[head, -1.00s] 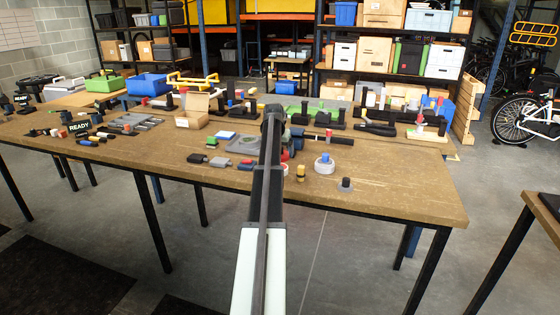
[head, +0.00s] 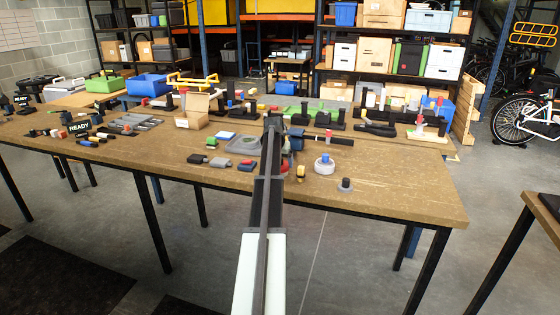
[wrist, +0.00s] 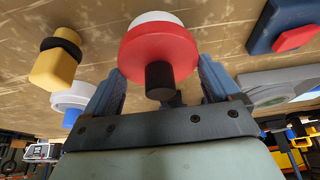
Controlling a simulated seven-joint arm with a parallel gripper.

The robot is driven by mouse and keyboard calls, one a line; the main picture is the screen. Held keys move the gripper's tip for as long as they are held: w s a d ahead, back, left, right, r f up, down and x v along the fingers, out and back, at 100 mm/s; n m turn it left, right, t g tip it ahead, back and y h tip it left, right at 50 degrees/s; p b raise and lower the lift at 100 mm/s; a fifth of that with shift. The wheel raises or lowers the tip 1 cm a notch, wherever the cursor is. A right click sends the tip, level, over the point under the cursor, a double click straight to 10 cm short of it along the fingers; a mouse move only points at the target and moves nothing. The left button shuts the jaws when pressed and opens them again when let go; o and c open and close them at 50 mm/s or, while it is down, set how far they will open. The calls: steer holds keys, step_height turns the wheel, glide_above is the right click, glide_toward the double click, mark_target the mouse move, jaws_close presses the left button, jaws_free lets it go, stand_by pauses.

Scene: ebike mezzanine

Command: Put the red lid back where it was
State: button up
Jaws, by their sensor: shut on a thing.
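The red lid (wrist: 150,45) is a round disc with a black knob (wrist: 159,78), seen large in the wrist view. My gripper (wrist: 160,66) has its two blue fingers at opposite sides of the lid's rim, shut on it. A white round thing (wrist: 158,17) shows just beyond the lid, mostly covered by it. I cannot tell whether the lid touches it. In the head view my arm hides most of the gripper; a bit of red (head: 285,165) shows beside it.
A yellow piece with a black band (wrist: 57,62), a white round container with a blue knob (head: 324,166) and a grey piece with a dark knob (head: 345,185) stand nearby. A grey tray (head: 243,143) and a blue-and-red block (wrist: 284,25) lie on the other side. The table's front right is clear.

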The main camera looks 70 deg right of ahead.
steer(key=shift+f, duration=0.3)
steer(key=o, duration=0.7)
steer(key=shift+o, duration=0.2)
steer(key=shift+r, duration=0.25)
steer(key=v, duration=1.2)
steer(key=shift+r, duration=0.4)
